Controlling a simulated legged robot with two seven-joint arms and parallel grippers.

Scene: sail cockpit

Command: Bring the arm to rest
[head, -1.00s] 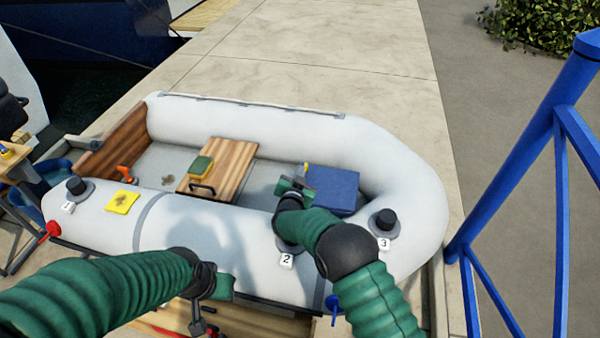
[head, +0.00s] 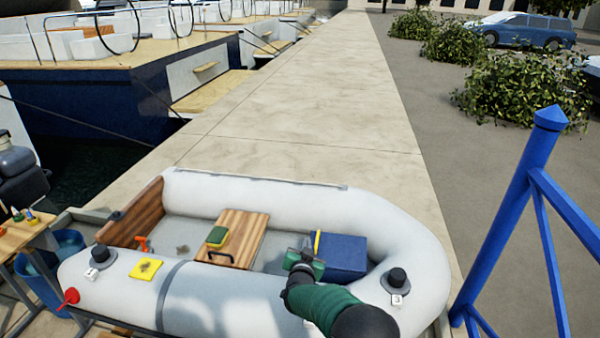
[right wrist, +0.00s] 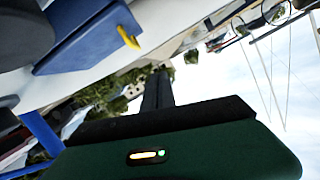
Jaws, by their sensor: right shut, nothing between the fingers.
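My right arm (head: 325,305) comes in from the bottom edge and reaches over the near tube of the grey inflatable boat (head: 222,308). My right gripper (head: 306,248) is just left of the blue box (head: 343,258), over the boat's inside. In the right wrist view its fingers (right wrist: 157,90) are shut together with nothing between them. The blue box (right wrist: 88,35) with a yellow piece (right wrist: 128,37) shows at the upper left there. Whether the gripper touches the box cannot be told. My left gripper is out of view.
A yellow patch (head: 146,269) lies on the near tube. Black valves (head: 397,278) stand on it. A blue railing (head: 520,200) is at right. The quay (head: 310,100) behind is clear.

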